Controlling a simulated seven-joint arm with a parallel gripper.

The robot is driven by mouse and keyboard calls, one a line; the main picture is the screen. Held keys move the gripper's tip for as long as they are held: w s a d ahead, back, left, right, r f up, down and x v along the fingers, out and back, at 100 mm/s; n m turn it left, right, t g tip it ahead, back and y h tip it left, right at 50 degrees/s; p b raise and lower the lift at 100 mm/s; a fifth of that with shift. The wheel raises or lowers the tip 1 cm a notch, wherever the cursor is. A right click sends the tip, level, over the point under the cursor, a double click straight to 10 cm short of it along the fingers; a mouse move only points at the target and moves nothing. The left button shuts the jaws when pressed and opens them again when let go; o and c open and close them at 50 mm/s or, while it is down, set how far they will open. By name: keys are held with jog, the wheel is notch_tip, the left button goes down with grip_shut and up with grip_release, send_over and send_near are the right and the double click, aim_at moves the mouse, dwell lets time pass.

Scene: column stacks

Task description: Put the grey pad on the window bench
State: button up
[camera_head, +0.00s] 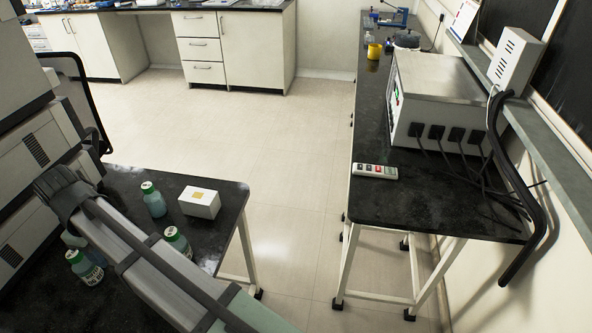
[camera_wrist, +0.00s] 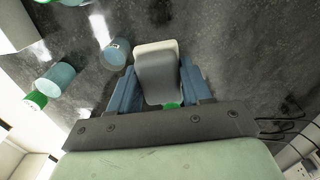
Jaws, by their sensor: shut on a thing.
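The grey pad (camera_wrist: 157,58) is a pale grey block with rounded corners. It sits between the blue fingers of my gripper (camera_wrist: 157,72), which is shut on it. A dark, speckled worktop lies below it in the wrist view. In the head view my arm crosses the lower left, over the near bench; I cannot make out the fingers or the pad there. The window bench seems to be the black-topped bench (camera_head: 400,204) at right, along the wall with dark panes. My gripper is apart from it.
Green-capped bottles stand on the near bench (camera_head: 226,192), one (camera_head: 154,199) beside a white box (camera_head: 199,202). The right bench holds a large instrument (camera_head: 440,85), a white strip with coloured buttons (camera_head: 375,171) and cables. Its front left corner is bare. Open floor separates the benches.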

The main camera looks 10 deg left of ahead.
notch_tip(320, 180, up, 5)
jog(key=shift+r, duration=0.1)
jog(key=w+d+m, duration=0.2)
jog(key=w+d, duration=0.4)
jog(key=w, duration=0.4)
jog(key=w+d+m, duration=0.3)
jog(key=w+d, duration=0.3)
jog(key=w, duration=0.3)
jog(key=w+d+m, duration=0.4)
jog(key=w+d, duration=1.1)
jog(key=d, duration=0.2)
jog(key=m, duration=1)
send_over(404, 196)
notch_tip(404, 196, down, 4)
jog(key=shift+w+f, duration=0.1)
jog(key=shift+f, duration=5.65)
jog(key=shift+f, duration=0.1)
